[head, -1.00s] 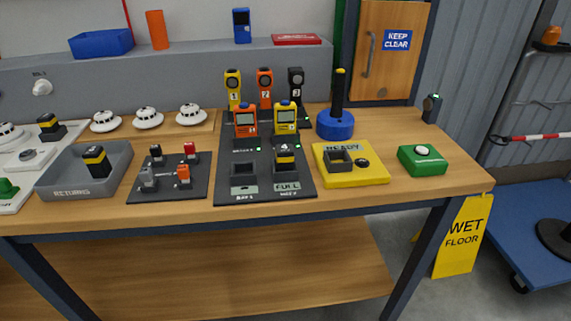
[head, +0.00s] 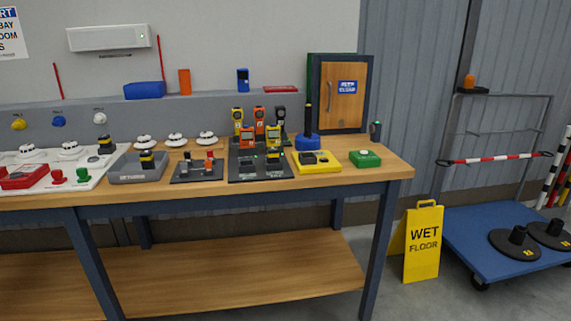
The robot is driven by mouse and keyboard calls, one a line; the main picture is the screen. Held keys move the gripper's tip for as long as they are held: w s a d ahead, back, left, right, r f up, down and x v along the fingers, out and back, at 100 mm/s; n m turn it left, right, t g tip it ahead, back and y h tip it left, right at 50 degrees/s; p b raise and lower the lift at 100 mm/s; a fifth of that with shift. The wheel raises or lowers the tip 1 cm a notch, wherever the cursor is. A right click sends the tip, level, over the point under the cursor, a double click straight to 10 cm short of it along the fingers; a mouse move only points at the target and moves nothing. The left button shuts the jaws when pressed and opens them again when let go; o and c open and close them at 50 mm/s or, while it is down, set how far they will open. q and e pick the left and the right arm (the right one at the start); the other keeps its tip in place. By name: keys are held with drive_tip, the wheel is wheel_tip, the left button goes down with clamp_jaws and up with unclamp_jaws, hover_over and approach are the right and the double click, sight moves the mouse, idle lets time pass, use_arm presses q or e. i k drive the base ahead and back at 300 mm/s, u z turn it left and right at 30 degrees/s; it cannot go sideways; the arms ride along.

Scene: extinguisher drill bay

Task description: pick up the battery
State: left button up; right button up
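Three black, yellow-banded blocks that look like batteries show in the head view. One battery (head: 147,161) stands in the grey returns tray (head: 123,174). Another battery (head: 273,157) sits in the right slot of the black charging dock (head: 246,177), whose left slot looks empty. A third (head: 105,145) stands behind the tray near the white board. A yellow pad (head: 322,166) with an empty dark socket lies right of the dock. Neither of my grippers is in view.
The wooden workbench (head: 396,167) also holds a black board of small plugs (head: 183,177), white detectors (head: 176,140), a blue-based post (head: 307,143) and a green button box (head: 365,159). A yellow wet-floor sign (head: 423,245) and blue trolley (head: 470,225) stand at the right.

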sight(272, 152)
drive_tip(key=z, duration=0.8)
drive_tip(key=i, duration=1.45)
drive_tip(key=u, duration=0.55)
